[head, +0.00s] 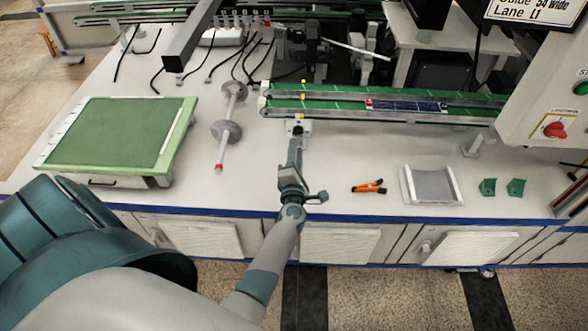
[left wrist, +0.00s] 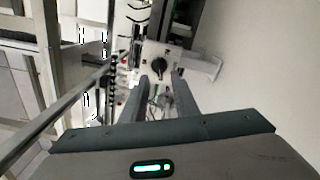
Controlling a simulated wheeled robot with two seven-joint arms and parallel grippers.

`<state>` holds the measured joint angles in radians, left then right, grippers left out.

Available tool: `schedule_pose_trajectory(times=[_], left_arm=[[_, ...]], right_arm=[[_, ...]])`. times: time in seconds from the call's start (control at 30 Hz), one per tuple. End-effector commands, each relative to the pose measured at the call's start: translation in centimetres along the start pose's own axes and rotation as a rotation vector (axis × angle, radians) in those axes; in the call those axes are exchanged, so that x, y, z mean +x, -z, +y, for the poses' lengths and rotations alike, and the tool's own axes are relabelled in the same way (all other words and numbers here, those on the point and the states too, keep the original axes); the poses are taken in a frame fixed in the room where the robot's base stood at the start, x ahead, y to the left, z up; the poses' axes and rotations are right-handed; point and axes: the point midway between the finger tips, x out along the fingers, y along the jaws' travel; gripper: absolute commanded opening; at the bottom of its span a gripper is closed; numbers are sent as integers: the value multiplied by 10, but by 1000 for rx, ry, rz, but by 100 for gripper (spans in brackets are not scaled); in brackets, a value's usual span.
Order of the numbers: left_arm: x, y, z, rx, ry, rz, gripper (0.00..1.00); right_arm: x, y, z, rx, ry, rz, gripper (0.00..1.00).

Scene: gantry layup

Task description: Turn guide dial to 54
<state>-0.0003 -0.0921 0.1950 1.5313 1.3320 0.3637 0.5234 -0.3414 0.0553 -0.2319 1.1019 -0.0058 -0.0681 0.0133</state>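The guide dial is a black knob (left wrist: 159,66) on a pale plate in the left wrist view. In the head view its white mount (head: 297,127) shows under the left end of the green conveyor; the knob is largely hidden there. My left gripper (head: 296,142) points at this mount from the front. In the left wrist view its two fingers (left wrist: 158,88) are apart with the knob just beyond and between their tips; I cannot tell whether they touch it. The dial's reading is too small to tell. A sign (head: 530,12) reads "54 wide" and "Lane L1". My right gripper is out of view.
The green conveyor (head: 340,100) carries a dark blue panel (head: 405,105). A grey spool rod (head: 227,130) and green-topped box (head: 120,135) stand left. Orange-handled tools (head: 369,186), a grey tray (head: 432,186) and two green pieces (head: 488,187) lie right. Bench between is clear.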

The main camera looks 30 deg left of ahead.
Motion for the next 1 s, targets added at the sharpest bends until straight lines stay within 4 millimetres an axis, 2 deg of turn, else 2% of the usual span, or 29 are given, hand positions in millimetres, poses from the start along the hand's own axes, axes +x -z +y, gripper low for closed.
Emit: schedule_pose_trajectory(times=[0.03, 0.3, 0.5, 0.7, 1.0], left_arm=[[-12, 0, 1, 1, 2, 1, 27], [-67, 1, 0, -1, 2, 1, 27], [-101, 1, -1, 0, 2, 1, 27], [-118, 0, 0, -1, 1, 0, 27], [-122, 0, 0, -1, 0, 0, 27]], right_arm=[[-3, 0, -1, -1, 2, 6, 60], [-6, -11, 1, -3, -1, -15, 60], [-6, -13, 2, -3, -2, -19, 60], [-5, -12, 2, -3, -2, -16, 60], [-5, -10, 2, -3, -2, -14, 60]])
